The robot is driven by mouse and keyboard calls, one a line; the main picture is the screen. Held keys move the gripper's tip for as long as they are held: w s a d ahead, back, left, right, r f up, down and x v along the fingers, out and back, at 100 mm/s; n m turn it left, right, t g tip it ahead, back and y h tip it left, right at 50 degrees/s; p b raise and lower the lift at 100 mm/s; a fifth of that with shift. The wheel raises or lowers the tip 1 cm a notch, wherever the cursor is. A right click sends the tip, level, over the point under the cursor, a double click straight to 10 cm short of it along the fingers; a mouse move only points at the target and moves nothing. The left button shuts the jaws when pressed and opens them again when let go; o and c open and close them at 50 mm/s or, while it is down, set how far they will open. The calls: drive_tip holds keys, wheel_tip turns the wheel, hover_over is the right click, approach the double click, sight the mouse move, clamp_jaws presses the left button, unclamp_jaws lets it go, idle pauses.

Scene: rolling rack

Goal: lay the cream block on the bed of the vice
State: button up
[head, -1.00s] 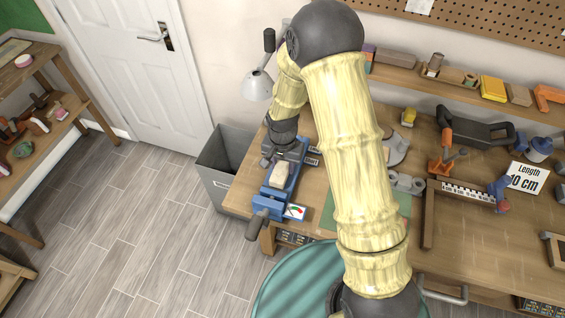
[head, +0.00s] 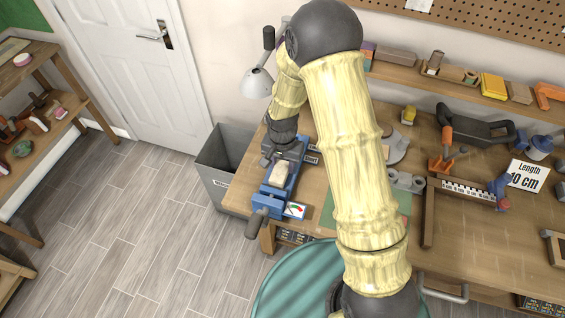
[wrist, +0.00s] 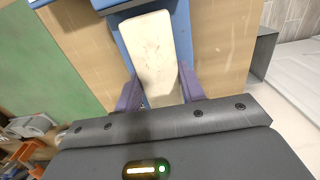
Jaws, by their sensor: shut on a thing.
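The cream block (head: 280,173) is at the blue vice (head: 267,200) on the left end of the workbench. In the wrist view the cream block (wrist: 155,55) lies lengthwise between the two purple fingers of my gripper (wrist: 160,92), which is shut on it. Blue parts of the vice (wrist: 120,40) show beneath and beside the block. My gripper (head: 282,155) in the head view is over the vice's far part, its fingers mostly hidden. I cannot tell whether the block touches the bed.
A grey bin (head: 215,170) stands at the bench's left end. A lamp (head: 257,82) is behind the vice. A teal round seat (head: 290,285) is in front.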

drive_tip(key=shift+f, duration=0.4)
drive_tip(key=o, duration=1.1)
wheel_tip(320, 180, up, 17)
drive_tip(key=b, duration=0.3)
drive_tip(key=shift+r, duration=0.2)
idle(0.4)
drive_tip(key=s+d+n+t, duration=0.1)
drive_tip(key=s+d, duration=0.3)
drive_tip(key=s+d+f+n, duration=0.1)
drive_tip(key=s+d, duration=0.3)
drive_tip(key=d, duration=0.1)
drive_tip(key=s+d+n+t, duration=0.1)
drive_tip(key=s+d+n, duration=0.1)
drive_tip(key=s+d, duration=0.2)
drive_tip(key=shift+s+d+f+t, duration=0.2)
drive_tip(key=shift+d+f+t, duration=0.1)
